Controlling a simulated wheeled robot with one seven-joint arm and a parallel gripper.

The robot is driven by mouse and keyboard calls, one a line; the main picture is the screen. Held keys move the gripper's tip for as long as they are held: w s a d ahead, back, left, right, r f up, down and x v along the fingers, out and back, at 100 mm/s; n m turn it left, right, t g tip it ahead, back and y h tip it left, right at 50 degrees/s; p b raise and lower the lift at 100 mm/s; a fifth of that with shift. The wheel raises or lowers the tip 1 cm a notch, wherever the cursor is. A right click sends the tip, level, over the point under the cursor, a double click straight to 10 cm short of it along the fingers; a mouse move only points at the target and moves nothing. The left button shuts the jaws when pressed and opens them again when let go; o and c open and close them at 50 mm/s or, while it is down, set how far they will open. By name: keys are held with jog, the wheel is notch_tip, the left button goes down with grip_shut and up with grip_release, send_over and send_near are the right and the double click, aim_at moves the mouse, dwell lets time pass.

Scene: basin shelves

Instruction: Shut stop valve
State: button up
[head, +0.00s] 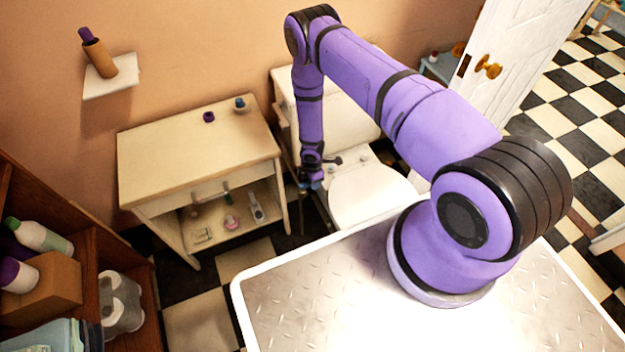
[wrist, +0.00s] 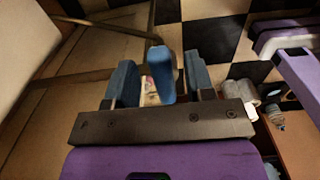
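My gripper (wrist: 161,82) shows in the wrist view with its two blue-padded fingers apart. A blue, paddle-shaped piece (wrist: 161,70), which looks like the stop valve's handle, stands between the fingers. A narrow gap shows on each side of it, and I cannot tell whether either finger touches it. The valve's body and pipe are mostly hidden. In the head view my gripper (head: 311,183) points down low between the wooden cabinet and the toilet, and the valve there is too small and covered to make out.
The wooden cabinet (head: 190,150) stands left of my gripper, with small items on its top and lower shelf. The white toilet (head: 365,195) is close on the right. A shelf unit (head: 125,285) with bottles is at lower left. Checkered floor (head: 240,258) is open in front of the cabinet.

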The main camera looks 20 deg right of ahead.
jog(key=shift+r, duration=0.1)
notch_tip(320, 180, up, 11)
dwell(0.7)
jog(key=shift+f, duration=0.2)
